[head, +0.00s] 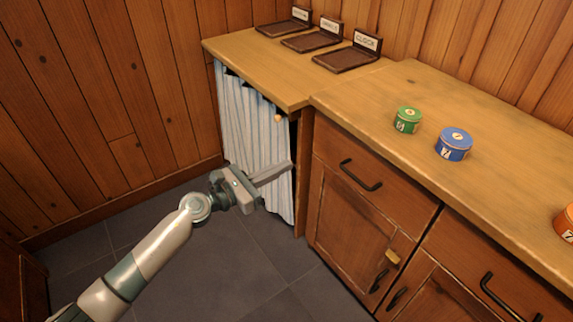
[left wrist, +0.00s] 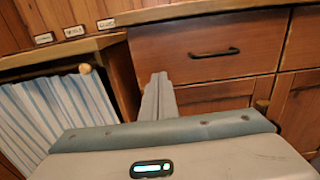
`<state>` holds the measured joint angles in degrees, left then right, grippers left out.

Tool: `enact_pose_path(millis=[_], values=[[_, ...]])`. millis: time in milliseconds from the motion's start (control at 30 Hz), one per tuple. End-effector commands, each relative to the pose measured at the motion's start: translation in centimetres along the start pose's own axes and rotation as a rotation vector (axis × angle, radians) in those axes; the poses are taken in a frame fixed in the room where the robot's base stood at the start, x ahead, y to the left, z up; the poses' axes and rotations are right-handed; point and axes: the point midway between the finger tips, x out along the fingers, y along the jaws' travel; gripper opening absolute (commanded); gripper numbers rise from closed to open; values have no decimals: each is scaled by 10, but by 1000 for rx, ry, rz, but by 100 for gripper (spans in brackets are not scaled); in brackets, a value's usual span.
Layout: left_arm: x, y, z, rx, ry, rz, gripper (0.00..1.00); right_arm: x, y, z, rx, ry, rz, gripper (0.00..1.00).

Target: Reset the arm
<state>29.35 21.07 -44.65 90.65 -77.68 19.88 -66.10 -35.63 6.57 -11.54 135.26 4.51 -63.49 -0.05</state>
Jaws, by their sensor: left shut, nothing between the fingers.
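My left arm comes in from the lower left in the head view. Its gripper (head: 273,174) is shut and empty, held in front of the striped curtain and below the counter's edge. In the left wrist view the shut fingers (left wrist: 158,97) point toward the wooden cabinet front, and nothing is between them. I cannot tell from these views whether the fingertips touch the curtain or cabinet. My right gripper is in neither view.
A green tin (head: 407,121), a blue tin (head: 454,145) and an orange tin (head: 566,223) stand on the counter (head: 390,92). Three dark labelled trays (head: 345,60) sit at the back. The curtain (head: 250,125) and drawer handle (head: 360,176) are near the gripper. Floor (head: 200,275) is clear.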

Motion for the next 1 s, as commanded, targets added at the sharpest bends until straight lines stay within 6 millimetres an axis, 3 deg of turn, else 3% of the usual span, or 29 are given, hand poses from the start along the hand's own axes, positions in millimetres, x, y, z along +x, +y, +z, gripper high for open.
enact_pose_path(millis=[467, 633, 867, 1000], values=[[0, 0, 0, -4, -1, 1, 0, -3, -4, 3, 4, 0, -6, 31], [-3, -5, 3, -88, -41, 26, 0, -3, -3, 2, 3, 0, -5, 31], [-27, -11, 13, -489, -212, 151, 0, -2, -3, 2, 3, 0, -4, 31], [-61, -7, 6, -870, -359, 277, 0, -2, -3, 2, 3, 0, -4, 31]])
